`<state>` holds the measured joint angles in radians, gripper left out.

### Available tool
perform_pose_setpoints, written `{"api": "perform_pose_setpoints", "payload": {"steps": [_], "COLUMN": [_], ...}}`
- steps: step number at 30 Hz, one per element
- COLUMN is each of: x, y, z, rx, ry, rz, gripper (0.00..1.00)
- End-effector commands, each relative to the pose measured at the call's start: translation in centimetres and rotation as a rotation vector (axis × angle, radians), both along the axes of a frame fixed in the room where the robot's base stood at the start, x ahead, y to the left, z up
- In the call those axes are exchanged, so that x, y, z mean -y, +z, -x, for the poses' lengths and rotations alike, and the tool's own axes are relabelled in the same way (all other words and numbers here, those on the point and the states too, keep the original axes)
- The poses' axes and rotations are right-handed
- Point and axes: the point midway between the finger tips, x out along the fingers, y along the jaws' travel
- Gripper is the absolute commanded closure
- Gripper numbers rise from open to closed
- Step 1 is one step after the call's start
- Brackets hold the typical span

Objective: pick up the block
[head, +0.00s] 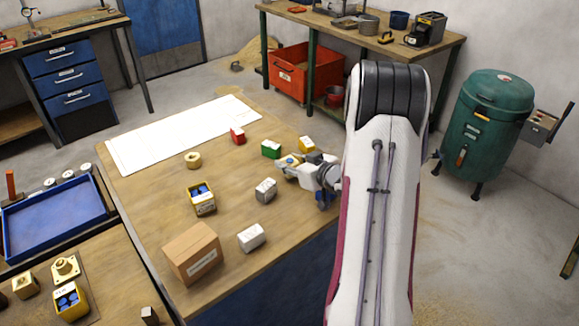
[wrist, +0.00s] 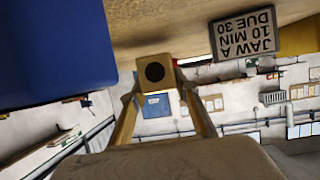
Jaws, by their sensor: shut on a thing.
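A small brass-coloured block (wrist: 155,71) with a dark round hole in its face sits between my two fingertips in the wrist view. My gripper (wrist: 154,84) is shut on it, with one finger at each side. In the head view my gripper (head: 288,164) is at the right side of the wooden bench (head: 165,225), just below the green block and left of my arm. The held block is small there and partly hidden by the fingers. I cannot tell from these views how far it is above the bench.
Near my gripper stand a green block (head: 270,149), a yellow block (head: 306,145) and a grey block (head: 266,190).

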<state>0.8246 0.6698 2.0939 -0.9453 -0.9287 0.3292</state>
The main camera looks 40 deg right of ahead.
Motion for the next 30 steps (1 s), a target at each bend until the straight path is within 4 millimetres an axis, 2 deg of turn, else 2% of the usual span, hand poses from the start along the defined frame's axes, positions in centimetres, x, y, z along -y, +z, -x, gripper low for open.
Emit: {"api": "perform_pose_setpoints", "payload": {"steps": [9, 18, 30], "x": [0.1, 0.1, 0.0], "y": [4.0, 7.1, 8.3], "z": [-0.1, -0.1, -0.1], "rx": [0.007, 0.007, 0.005], "ry": [0.0, 0.0, -0.001], "rz": [0.003, 0.003, 0.001], "gripper": [1.0, 1.0, 1.0]}}
